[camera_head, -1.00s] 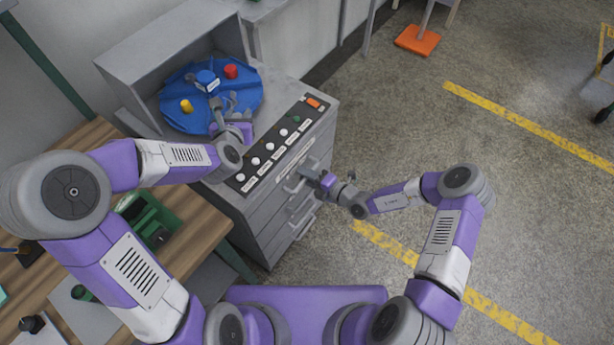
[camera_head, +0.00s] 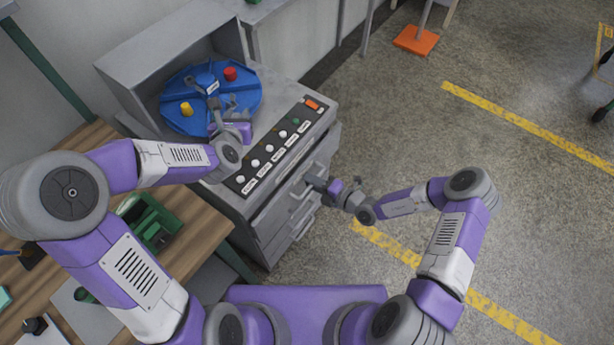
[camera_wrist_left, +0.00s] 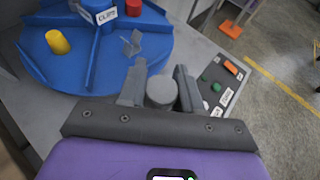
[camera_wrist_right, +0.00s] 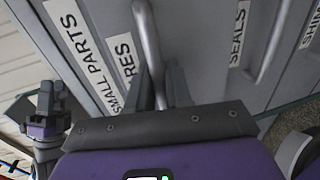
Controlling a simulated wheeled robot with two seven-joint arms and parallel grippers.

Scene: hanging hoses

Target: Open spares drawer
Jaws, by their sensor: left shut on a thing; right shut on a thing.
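The grey drawer cabinet (camera_head: 262,225) stands in the middle of the head view. My right gripper (camera_head: 318,184) is at its front, shut on the upper bar handle. In the right wrist view this spares drawer handle (camera_wrist_right: 147,40) runs between the fingers, beside a label partly hidden and ending in "RES" (camera_wrist_right: 124,58). The upper drawer appears to stand slightly out from the cabinet; how far is hard to tell. My left gripper (camera_head: 228,108) is over the cabinet top, by the blue carousel. In the left wrist view it is shut on a grey round piece (camera_wrist_left: 161,92).
The blue carousel (camera_head: 238,97) carries a yellow cap (camera_head: 186,108) and a red cap (camera_head: 230,73). A labelled button panel (camera_head: 280,148) runs along the cabinet's front edge. A drawer marked SEALS (camera_wrist_right: 238,32) is beside the held handle. Open floor lies to the right.

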